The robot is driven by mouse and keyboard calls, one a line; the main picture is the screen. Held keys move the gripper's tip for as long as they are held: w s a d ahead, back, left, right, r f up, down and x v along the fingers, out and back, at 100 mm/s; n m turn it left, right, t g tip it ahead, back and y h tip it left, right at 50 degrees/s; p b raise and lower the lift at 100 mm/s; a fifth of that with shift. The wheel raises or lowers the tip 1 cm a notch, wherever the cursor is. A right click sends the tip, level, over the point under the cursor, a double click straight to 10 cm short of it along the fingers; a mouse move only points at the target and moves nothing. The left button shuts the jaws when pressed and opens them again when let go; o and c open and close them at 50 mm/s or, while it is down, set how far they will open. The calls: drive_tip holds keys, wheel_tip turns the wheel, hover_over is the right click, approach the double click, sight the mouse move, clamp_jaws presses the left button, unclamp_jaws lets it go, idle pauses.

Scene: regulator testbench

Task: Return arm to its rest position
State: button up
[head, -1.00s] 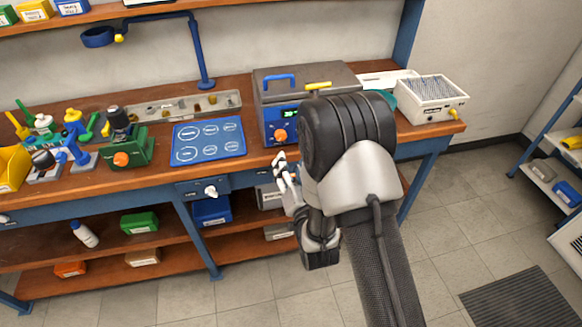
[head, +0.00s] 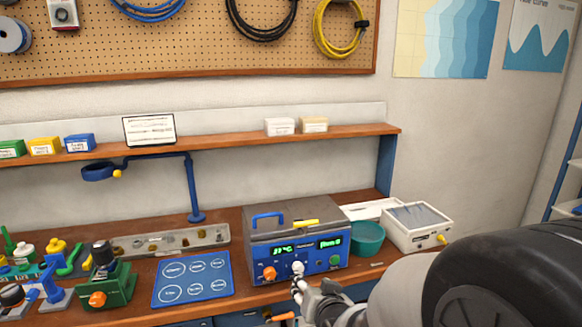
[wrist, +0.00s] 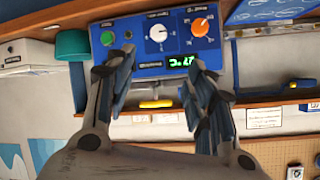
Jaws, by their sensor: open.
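My gripper (head: 303,290) is in front of the lower front panel of the blue-and-grey bath unit (head: 262,249). In the wrist view my gripper (wrist: 158,75) has its two fingers spread apart with nothing between them. Beyond the fingertips, the unit's panel shows a white dial (wrist: 159,33), an orange knob (wrist: 200,27) and a lit green display (wrist: 181,63). I cannot tell how large the gap between fingers and panel is. My arm comes in from the lower right of the head view.
The blue mat (head: 193,279) and a green fixture (head: 108,285) stand left on the bench. A teal bowl (head: 367,238) and a white box (head: 416,227) stand to the right. A shelf (head: 230,141) runs above. Open air lies in front of the bench.

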drive_tip(key=s+d+r+g, duration=0.2)
drive_tip(key=s+d, duration=0.1)
drive_tip(key=s, duration=0.7)
drive_tip(key=s+d+r+n+g+h, duration=0.1)
drive_tip(key=s+d+r+g, duration=0.1)
drive_tip(key=s, duration=0.8)
drive_tip(key=s+d+r+n+g+h, duration=0.1)
drive_tip(key=s+d+r+g, duration=0.1)
drive_tip(key=s, duration=0.9)
drive_tip(key=shift+d+g, duration=0.9)
drive_tip(key=shift+d, duration=0.25)
drive_tip(key=shift+r, duration=0.1)
drive_tip(key=shift+c, duration=0.5)
